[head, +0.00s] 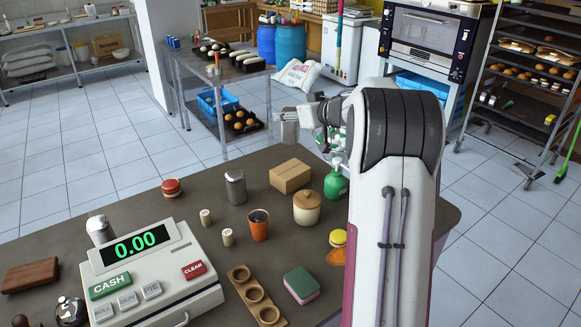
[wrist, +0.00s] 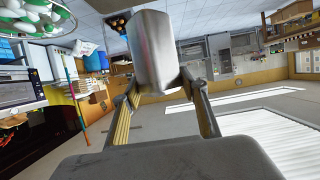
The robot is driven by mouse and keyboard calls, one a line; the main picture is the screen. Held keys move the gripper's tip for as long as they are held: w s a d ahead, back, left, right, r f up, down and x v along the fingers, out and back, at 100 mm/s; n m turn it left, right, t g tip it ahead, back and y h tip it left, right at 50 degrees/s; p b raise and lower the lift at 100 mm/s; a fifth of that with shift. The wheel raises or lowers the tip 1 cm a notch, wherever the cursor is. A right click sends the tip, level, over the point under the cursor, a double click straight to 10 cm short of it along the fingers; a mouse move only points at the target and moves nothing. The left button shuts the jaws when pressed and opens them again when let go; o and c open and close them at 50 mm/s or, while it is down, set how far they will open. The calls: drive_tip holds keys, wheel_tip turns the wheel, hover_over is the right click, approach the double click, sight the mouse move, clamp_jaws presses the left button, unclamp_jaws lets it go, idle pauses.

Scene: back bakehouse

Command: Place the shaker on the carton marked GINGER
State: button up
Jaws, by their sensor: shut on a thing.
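My gripper (head: 305,118) is raised above the far edge of the counter, partly hidden behind my own arm. It is shut on a grey metal shaker (head: 289,130). In the wrist view the shaker (wrist: 156,50) sits between the two fingers of my gripper (wrist: 159,88). A small brown carton (head: 290,176) stands on the counter below the held shaker, apart from it. No lettering on the carton can be read from here, so I cannot tell whether it says GINGER.
Near the carton stand a metal canister (head: 235,187), a lidded jar (head: 307,208), a green bottle (head: 336,182) and an orange cup (head: 259,225). A cash register (head: 150,275) fills the front left. A steel table (head: 222,69) with trays stands beyond the counter.

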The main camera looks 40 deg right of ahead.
sight(292, 143)
drive_tip(key=shift+f, duration=3.1)
drive_tip(key=shift+f, duration=0.15)
drive_tip(key=shift+f, duration=1.75)
drive_tip(key=shift+f, duration=0.1)
drive_tip(key=o, duration=1.2)
drive_tip(key=shift+s+r, duration=0.2)
drive_tip(key=shift+s, duration=0.05)
drive_tip(key=v, duration=1.1)
drive_tip(key=shift+s, duration=0.2)
